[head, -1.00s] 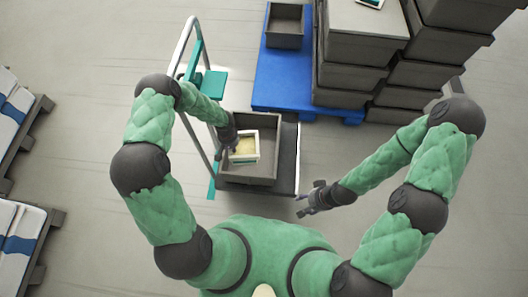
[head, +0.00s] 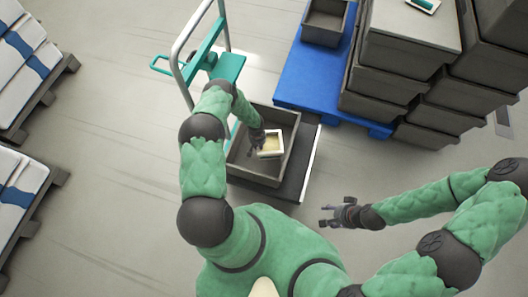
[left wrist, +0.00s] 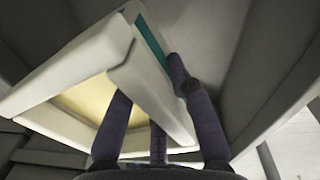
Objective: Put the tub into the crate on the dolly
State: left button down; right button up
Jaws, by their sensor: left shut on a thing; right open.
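The tub (head: 271,146) is a small white box with a pale yellow filling and a teal strip seen in the left wrist view (left wrist: 150,88). My left gripper (head: 259,147) is shut on one wall of it, one finger inside over the filling and others outside. The grey crate (head: 250,177) stands on the dolly (head: 306,150). In the head view the tub is over the crate's opening, within its walls; whether it touches the floor I cannot tell. In the left wrist view the tub looks tilted beside grey walls. My right gripper (head: 338,214) is open and empty, right of the dolly.
The dolly's grey and teal handle (head: 178,68) rises at its far left. A blue pallet (head: 303,80) behind carries a small grey crate (head: 325,38) and tall crate stacks (head: 395,85). Loaded pallets (head: 50,85) stand at the left. Floor between is clear.

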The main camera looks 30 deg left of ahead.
pick_arm(q)
notch_tip(320, 180, down, 8)
jog(key=b, duration=0.4)
jog(key=shift+f, duration=0.2)
jog(key=shift+r, duration=0.15)
jog(key=c, duration=1.6)
grip_release()
jog(key=shift+f, duration=0.2)
jog(key=o, duration=0.5)
